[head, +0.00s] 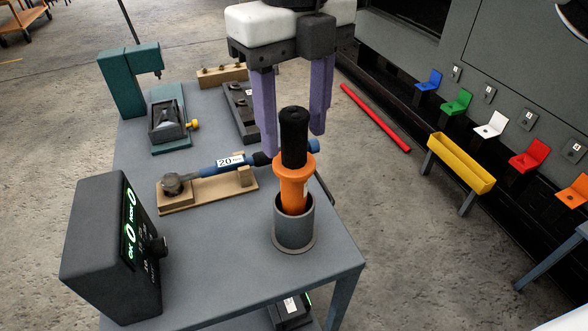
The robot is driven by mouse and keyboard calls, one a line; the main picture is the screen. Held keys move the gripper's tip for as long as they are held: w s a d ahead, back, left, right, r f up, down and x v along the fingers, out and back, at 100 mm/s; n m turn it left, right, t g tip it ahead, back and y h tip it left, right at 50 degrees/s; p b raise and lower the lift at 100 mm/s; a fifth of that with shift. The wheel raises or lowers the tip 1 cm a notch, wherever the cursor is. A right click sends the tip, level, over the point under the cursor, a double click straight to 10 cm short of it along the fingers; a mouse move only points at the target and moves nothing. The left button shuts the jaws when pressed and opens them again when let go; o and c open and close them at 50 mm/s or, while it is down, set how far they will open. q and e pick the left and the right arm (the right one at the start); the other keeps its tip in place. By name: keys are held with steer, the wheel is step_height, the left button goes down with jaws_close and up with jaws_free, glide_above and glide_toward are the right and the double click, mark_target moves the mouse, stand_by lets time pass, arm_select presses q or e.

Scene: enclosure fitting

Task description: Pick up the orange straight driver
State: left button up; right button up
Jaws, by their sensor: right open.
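The orange straight driver (292,178) stands upright in a grey cylindrical holder (294,228) near the right front of the grey table. Its black upper end points up, and its lower end is hidden inside the holder. My right gripper (293,141) comes down from the top with its two purple fingers spread wide apart. It is open and holds nothing. The black end of the driver shows in the gap between the fingers and overlaps it in the picture. I cannot tell whether the fingers are around the driver or behind it. My left gripper is not in view.
A blue torque wrench (220,168) lies on a wooden rest (206,195) left of the holder. A black display box (112,245) stands at the front left. A teal press (124,80) stands at the back left. The table's right edge is close to the holder.

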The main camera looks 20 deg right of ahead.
steer(key=shift+f, duration=0.65)
jaws_close()
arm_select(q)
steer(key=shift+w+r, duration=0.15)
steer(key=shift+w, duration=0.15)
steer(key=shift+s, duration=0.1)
arm_select(e)
steer(key=shift+r, duration=0.2)
